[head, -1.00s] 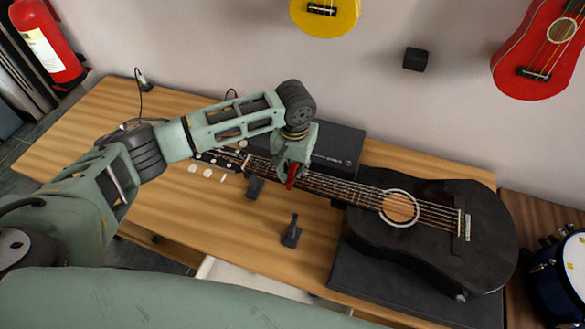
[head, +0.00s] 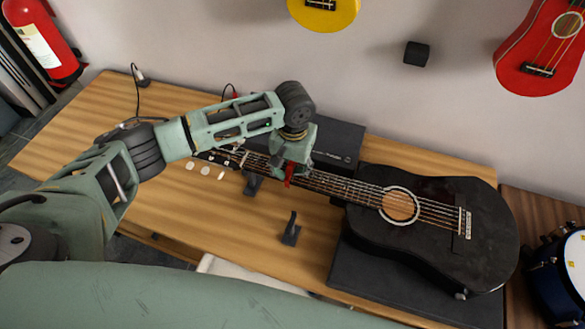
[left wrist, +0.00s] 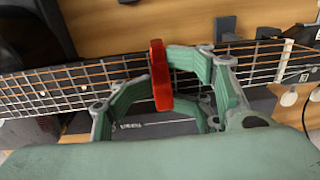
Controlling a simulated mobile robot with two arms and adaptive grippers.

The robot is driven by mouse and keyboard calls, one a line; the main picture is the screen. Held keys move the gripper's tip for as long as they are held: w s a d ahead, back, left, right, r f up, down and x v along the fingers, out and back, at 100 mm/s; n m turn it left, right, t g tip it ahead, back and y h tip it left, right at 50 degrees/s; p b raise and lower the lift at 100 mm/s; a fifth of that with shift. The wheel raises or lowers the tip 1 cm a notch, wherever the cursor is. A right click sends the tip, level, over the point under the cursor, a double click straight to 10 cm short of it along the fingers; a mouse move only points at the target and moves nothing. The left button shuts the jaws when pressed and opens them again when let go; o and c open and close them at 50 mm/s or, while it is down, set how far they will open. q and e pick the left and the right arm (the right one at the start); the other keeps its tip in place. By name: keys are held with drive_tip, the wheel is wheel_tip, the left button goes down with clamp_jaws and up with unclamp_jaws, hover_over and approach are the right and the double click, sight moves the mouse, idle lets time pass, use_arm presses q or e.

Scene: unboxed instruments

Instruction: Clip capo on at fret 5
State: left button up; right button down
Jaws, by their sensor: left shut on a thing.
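A black guitar (head: 450,215) lies face up, its neck (head: 335,185) pointing left. The left forearm partly hides the headstock. My left gripper (head: 290,171) is over the neck, shut on the red capo (head: 288,178). In the left wrist view the capo (left wrist: 160,76) is between the fingers of the left gripper (left wrist: 163,92) and lies across the strings of the neck (left wrist: 70,88). The nut (left wrist: 283,60) is to its right there. I cannot tell whether the capo touches or grips the neck. My right gripper is not in view.
The wooden table (head: 190,230) has free room at its front left. A small black stand (head: 290,232) is in front of the neck, and another (head: 253,184) is by the neck. A dark box (head: 340,140) lies behind it. A flat black case (head: 400,285) is under the body.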

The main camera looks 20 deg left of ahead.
use_arm(q)
wheel_tip(320, 180, up, 12)
idle(0.5)
drive_tip(key=shift+d, duration=0.1)
drive_tip(key=shift+f, duration=0.1)
idle(0.4)
